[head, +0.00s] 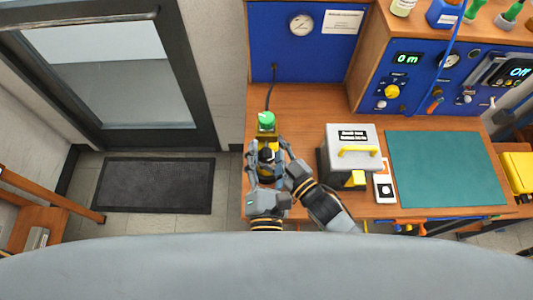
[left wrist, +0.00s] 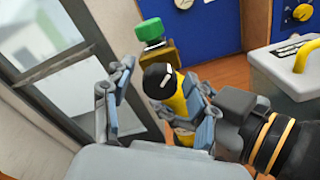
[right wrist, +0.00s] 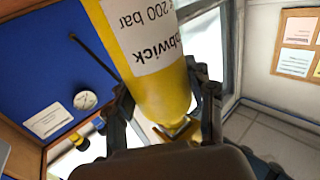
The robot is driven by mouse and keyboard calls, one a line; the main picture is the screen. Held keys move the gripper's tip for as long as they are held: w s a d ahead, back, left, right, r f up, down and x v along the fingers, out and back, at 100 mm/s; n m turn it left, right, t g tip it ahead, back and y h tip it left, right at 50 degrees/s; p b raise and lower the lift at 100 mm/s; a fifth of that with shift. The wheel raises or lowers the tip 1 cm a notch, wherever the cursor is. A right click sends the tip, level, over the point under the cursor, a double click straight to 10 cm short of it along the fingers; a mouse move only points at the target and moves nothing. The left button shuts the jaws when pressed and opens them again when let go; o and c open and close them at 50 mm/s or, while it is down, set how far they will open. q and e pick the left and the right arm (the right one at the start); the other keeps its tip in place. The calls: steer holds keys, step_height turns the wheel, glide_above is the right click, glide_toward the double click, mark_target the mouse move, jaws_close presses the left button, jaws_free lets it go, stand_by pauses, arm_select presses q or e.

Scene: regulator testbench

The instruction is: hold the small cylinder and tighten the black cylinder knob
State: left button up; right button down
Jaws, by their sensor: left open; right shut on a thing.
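The small cylinder (right wrist: 155,70) is yellow with a white label. In the right wrist view it stands between the fingers of my right gripper (right wrist: 165,105), which is shut on it. The black cylinder knob (left wrist: 160,79) with a white mark sits on the cylinder's end, and its yellow body (left wrist: 188,98) shows behind it. In the head view the knob (head: 267,155) lies between the spread fingers of my left gripper (head: 268,152). The left gripper is open; contact with the knob cannot be told. My right gripper (head: 285,172) reaches in from the right.
A green-capped item (head: 266,121) stands just beyond the grippers. A grey case (head: 340,158) with a yellow handle, a white device (head: 384,186) and a green mat (head: 445,168) lie to the right. A blue gauge panel (head: 300,60) stands behind the workbench (head: 300,115).

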arm_select(q)
steer(key=c, duration=1.2)
steer(key=shift+m, duration=1.6)
steer(key=o, duration=1.2)
steer(key=s, duration=1.2)
